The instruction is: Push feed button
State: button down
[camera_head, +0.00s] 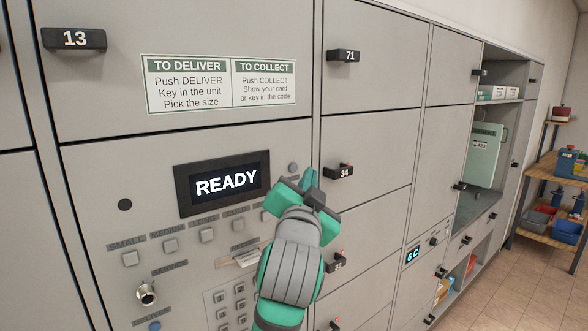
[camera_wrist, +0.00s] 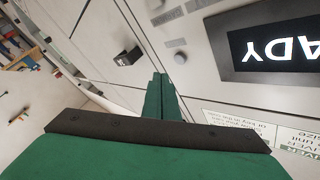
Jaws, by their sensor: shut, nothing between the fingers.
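The locker control panel (camera_head: 100,205) has a dark screen (camera_head: 222,184) reading READY. Below it is a row of square grey buttons, including one at the left (camera_head: 130,258) and one near the middle (camera_head: 207,235). Their small labels are mostly too small to read, and I cannot tell which button is feed. My green gripper (camera_head: 309,181) is shut and empty, in front of the panel's right edge, right of the screen. It hides part of the panel. In the wrist view my shut fingers (camera_wrist: 161,84) point at the grey front near a round grey piece (camera_wrist: 180,58); contact is unclear.
A keypad (camera_head: 232,303) and a slot with a pale strip (camera_head: 240,260) lie below the buttons. A small round knob (camera_head: 147,293) protrudes at lower left. Locker handles such as 34 (camera_head: 339,172) stick out to the right. Shelving (camera_head: 556,195) stands far right; floor there is open.

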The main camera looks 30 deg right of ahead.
jog(key=shift+s+d, duration=0.1)
jog(key=shift+s, duration=1.25)
dwell(0.7)
